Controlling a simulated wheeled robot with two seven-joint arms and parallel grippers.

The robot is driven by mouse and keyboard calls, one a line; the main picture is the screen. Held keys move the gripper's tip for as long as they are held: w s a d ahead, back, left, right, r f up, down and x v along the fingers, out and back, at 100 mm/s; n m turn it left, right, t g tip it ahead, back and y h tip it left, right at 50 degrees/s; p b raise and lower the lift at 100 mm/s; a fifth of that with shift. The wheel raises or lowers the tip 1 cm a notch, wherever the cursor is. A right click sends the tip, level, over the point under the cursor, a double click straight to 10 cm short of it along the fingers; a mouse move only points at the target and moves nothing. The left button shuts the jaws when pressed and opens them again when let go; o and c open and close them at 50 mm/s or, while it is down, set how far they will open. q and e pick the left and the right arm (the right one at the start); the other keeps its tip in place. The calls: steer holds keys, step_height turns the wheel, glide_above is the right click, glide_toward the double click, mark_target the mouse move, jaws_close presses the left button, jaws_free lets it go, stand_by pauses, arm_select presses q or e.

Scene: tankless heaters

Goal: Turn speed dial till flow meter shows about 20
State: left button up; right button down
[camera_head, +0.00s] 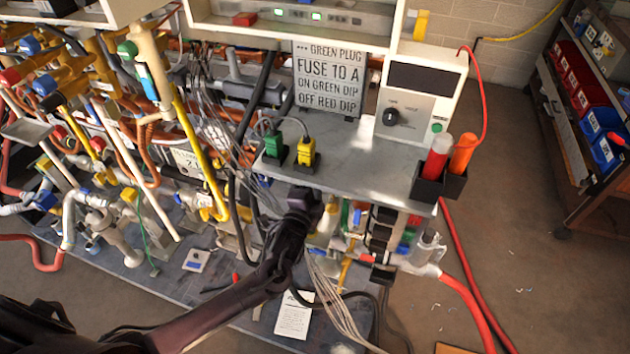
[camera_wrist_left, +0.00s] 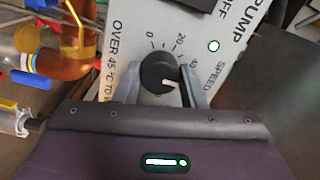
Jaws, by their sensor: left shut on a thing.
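In the left wrist view, the black round speed dial (camera_wrist_left: 158,72) sits on a tilted light panel with the marks 0, 20 and 40 and the word SPEED. The dial's white pointer faces toward the lower right. My left gripper (camera_wrist_left: 162,80) is shut on the dial, one finger on each side. In the head view, my left gripper (camera_head: 305,200) is at the front edge of the grey shelf, and the speed dial is hidden there. No flow meter reading can be made out. My right gripper is not in view.
Pipes and hoses crowd the left.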

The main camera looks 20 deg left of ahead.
arm_select(q)
steer(key=shift+m, duration=0.3)
steer(key=o, duration=1)
steer(key=s, duration=0.7)
steer(key=shift+s+a, duration=0.15)
steer(key=shift+s, duration=0.25)
steer(key=shift+f, duration=0.1)
